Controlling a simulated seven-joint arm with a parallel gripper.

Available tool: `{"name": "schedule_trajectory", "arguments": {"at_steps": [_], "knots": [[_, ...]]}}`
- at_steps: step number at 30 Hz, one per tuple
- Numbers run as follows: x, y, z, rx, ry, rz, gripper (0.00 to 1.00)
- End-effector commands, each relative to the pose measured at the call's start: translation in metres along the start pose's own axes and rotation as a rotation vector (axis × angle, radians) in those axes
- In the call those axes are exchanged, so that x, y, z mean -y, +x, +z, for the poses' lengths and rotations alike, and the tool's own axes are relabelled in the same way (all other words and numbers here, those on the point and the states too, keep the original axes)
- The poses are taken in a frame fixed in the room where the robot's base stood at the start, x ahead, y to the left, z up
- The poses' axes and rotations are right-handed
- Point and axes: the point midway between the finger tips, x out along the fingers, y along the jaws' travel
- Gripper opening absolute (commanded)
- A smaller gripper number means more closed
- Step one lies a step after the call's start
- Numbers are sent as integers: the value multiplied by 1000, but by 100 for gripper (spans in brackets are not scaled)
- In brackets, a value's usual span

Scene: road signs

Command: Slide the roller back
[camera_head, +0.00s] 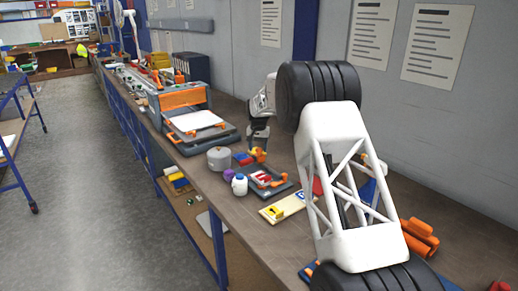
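A grey press-like machine (212,140) stands on the long workbench left of my arm. A wide orange bar (182,98), which looks like its roller carriage, spans its far part. A white sheet (195,121) lies on the flat bed in front of the bar. My gripper (258,148) points down at the end of my arm, to the right of the machine and apart from the orange bar. Its fingers are small, dark and partly merged with coloured items behind or below them, so I cannot tell whether they are open.
A grey cylinder (219,159), a white bottle (239,184) and a dark tray (268,182) with coloured pieces stand near the machine. Orange tubes (419,236) lie at the right. A grey wall (235,60) runs behind the bench (190,170). The floor (85,200) at left is clear.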

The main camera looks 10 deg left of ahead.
Motion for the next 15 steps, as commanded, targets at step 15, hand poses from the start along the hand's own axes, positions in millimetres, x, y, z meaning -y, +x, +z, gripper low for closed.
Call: {"name": "schedule_trajectory", "arguments": {"at_steps": [15], "knots": [[-1, -8, 0, 2, 1, 1, 59]]}}
